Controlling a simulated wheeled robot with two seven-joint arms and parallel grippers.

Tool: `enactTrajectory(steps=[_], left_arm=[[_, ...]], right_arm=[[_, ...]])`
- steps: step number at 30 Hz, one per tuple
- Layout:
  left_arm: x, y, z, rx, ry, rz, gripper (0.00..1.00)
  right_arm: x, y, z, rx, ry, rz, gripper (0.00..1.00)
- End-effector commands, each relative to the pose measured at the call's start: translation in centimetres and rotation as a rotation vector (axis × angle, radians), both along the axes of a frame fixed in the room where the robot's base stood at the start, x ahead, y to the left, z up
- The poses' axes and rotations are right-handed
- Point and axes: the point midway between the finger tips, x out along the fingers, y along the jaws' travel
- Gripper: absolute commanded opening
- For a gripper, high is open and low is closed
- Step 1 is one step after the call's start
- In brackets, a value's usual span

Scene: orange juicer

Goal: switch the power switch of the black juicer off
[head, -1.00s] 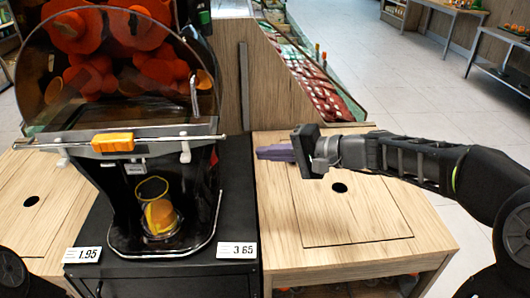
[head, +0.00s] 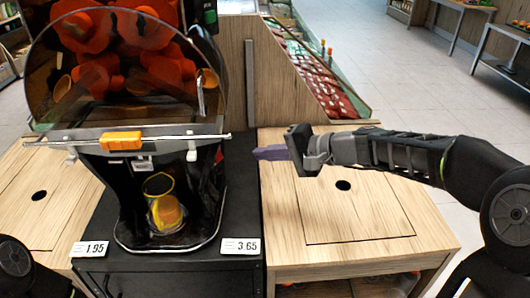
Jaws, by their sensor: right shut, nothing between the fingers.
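The black juicer (head: 203,190) stands on a black cabinet at the left, with a clear rounded cover, orange-red parts inside and an orange latch (head: 121,141) on its front bar. Its power switch cannot be made out in this view. My right gripper (head: 262,153) is shut and empty, with its purple fingers pointing left toward the juicer's right side. It is above the wooden counter and apart from the juicer. Of my left arm only a dark part shows at the lower left; its gripper is out of view.
A yellow-rimmed cup (head: 160,186) is at the juicer's front. The wooden counter (head: 350,220) at right has a round hole and is otherwise clear.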

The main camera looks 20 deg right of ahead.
Motion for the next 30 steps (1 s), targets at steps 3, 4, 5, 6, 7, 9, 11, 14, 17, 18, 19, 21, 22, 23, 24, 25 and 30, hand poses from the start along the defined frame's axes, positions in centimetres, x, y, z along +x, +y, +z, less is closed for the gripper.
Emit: enactTrajectory(steps=[3, 4, 5, 6, 7, 9, 11, 14, 17, 18, 19, 21, 22, 23, 24, 25, 30], left_arm=[[0.0, 0.0, 0.1, 0.0, 0.0, 0.0, 0.0], [0.0, 0.0, 0.1, 0.0, 0.0, 0.0, 0.0], [0.0, 0.0, 0.1, 0.0, 0.0, 0.0, 0.0], [0.0, 0.0, 0.1, 0.0, 0.0, 0.0, 0.0], [0.0, 0.0, 0.1, 0.0, 0.0, 0.0, 0.0], [0.0, 0.0, 0.2, 0.0, 0.0, 0.0, 0.0], [0.0, 0.0, 0.2, 0.0, 0.0, 0.0, 0.0], [0.0, 0.0, 0.4, 0.0, 0.0, 0.0, 0.0], [0.0, 0.0, 0.5, 0.0, 0.0, 0.0, 0.0], [0.0, 0.0, 0.5, 0.0, 0.0, 0.0, 0.0], [0.0, 0.0, 0.5, 0.0, 0.0, 0.0, 0.0], [0.0, 0.0, 0.5, 0.0, 0.0, 0.0, 0.0], [0.0, 0.0, 0.5, 0.0, 0.0, 0.0, 0.0], [0.0, 0.0, 0.5, 0.0, 0.0, 0.0, 0.0], [0.0, 0.0, 0.5, 0.0, 0.0, 0.0, 0.0], [0.0, 0.0, 0.5, 0.0, 0.0, 0.0, 0.0], [0.0, 0.0, 0.5, 0.0, 0.0, 0.0, 0.0]], right_arm=[[1.4, 1.5, -0.9, 0.001, 0.002, 0.002, 0.0], [1.7, 1.9, -1.1, 0.001, 0.002, 0.003, 0.0], [2.1, 2.4, -1.4, 0.0, 0.002, 0.004, 0.0], [2.6, 2.9, -1.7, 0.001, 0.002, 0.005, 0.0], [3.0, 3.4, -2.0, 0.001, 0.003, 0.004, 0.0], [4.0, 4.3, -2.5, 0.0, 0.002, 0.004, 0.0], [4.7, 5.1, -3.0, 0.0, 0.002, 0.003, 0.0], [5.8, 6.2, -3.6, 0.001, 0.002, 0.002, 0.0], [6.6, 7.0, -4.0, 0.001, 0.001, 0.002, 0.0], [6.8, 7.2, -4.2, 0.0, 0.0, 0.001, 0.0], [7.0, 7.4, -4.3, 0.0, 0.0, 0.001, 0.0], [7.2, 7.6, -4.4, -0.001, 0.0, 0.001, 0.0], [7.2, 7.7, -4.5, -0.001, -0.001, 0.0, 0.0], [7.3, 7.7, -4.5, -0.001, -0.001, 0.0, 0.0], [7.3, 7.7, -4.5, -0.001, -0.001, 0.001, 0.0], [7.3, 7.7, -4.5, -0.001, -0.001, 0.001, 0.0], [7.3, 7.7, -4.5, -0.001, -0.001, 0.0, 0.0]])
